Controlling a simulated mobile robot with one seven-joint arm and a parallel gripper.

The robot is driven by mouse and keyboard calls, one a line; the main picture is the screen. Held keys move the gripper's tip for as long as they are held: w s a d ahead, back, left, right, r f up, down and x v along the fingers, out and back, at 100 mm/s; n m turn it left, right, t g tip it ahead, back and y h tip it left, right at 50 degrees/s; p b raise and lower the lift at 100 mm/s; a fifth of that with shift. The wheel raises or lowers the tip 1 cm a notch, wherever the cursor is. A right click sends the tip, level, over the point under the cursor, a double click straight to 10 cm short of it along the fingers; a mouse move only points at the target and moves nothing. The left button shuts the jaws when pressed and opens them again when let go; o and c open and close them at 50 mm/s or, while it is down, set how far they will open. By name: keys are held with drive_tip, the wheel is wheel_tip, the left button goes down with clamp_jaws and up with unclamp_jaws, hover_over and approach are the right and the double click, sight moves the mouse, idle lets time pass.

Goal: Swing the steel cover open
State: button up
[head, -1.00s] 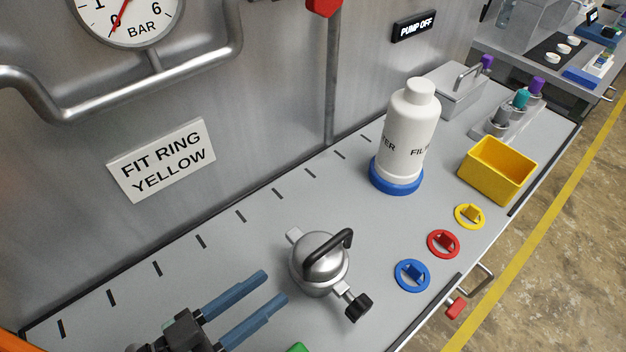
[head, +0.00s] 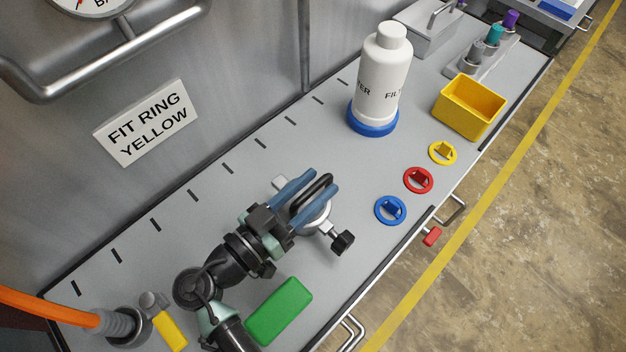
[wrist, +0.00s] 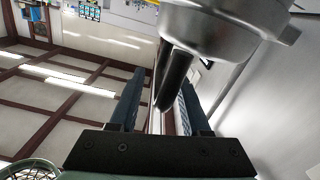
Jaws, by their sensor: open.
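The steel cover (head: 319,218) is a round domed lid on the counter, mostly hidden under my gripper in the head view. Its black bar handle (head: 318,188) rises from the top, and a black knob (head: 342,243) sticks out on its near right side. My gripper (head: 322,181) is open, with its two blue fingers on either side of the handle. In the wrist view the steel cover (wrist: 222,35) fills the top and the dark handle (wrist: 176,78) lies between the fingers. I cannot tell whether either finger touches it. The cover looks shut.
Blue (head: 391,210), red (head: 418,180) and yellow (head: 442,153) rings lie to the right. A white filter bottle (head: 382,75) stands in a blue ring behind, beside a yellow bin (head: 468,106). A green block (head: 279,311) lies near my arm. A sign (head: 147,122) reads "FIT RING YELLOW".

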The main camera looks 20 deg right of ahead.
clamp_jaws()
idle(0.3)
drive_tip(key=shift+w, duration=0.1)
idle(1.1)
